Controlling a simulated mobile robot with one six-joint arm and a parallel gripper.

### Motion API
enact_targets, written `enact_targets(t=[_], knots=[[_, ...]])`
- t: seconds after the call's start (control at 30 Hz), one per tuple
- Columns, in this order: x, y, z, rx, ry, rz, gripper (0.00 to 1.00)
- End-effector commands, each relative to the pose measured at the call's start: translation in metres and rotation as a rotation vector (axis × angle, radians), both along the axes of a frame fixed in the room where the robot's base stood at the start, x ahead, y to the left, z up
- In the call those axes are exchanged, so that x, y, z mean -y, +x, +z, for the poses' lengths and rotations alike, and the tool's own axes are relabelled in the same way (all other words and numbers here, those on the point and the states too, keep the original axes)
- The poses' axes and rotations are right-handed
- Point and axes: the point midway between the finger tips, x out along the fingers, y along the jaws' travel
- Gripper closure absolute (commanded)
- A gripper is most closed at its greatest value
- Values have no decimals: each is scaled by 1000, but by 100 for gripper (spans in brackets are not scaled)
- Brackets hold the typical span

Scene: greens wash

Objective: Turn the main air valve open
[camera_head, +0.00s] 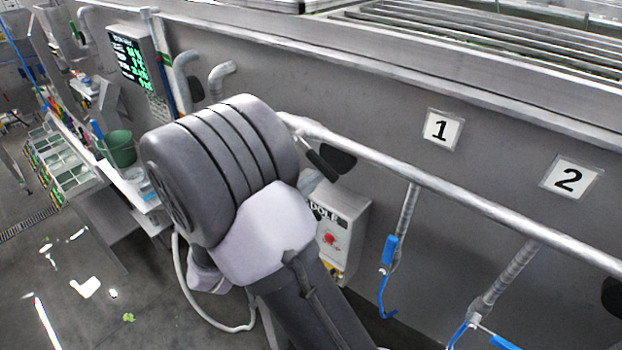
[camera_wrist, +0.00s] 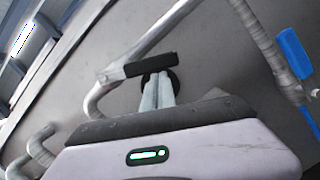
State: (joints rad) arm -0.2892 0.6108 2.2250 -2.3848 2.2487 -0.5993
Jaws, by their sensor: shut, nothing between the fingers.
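A pale air pipe (camera_head: 450,192) runs along the grey tank wall. A short black bar (camera_head: 322,166), which looks like the valve lever, sticks out from the pipe near its left end and angles down to the right. It also shows in the wrist view (camera_wrist: 150,66), crosswise to the pipe. My gripper (camera_wrist: 157,80) is shut and empty, its pale fingers together. In the wrist view the fingertips are just below the bar; whether they touch it I cannot tell. In the head view my wrist hides most of the fingers.
A dark round spot (camera_head: 338,157) is on the wall behind the bar. A grey box with a red button (camera_head: 330,240) hangs below. Blue-fitted hoses (camera_head: 389,250) hang from the pipe to the right. Bent pipes (camera_head: 222,75) and a green-lettered screen (camera_head: 128,57) are at left.

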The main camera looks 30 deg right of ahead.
Motion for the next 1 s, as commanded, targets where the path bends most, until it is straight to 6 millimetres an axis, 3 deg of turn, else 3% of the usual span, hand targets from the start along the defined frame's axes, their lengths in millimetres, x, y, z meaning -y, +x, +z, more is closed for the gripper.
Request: enact_targets(t=[0.63,1.0], knots=[[7,-19,31,0,0,-2,100],[8,-21,36,3,0,-2,100]])
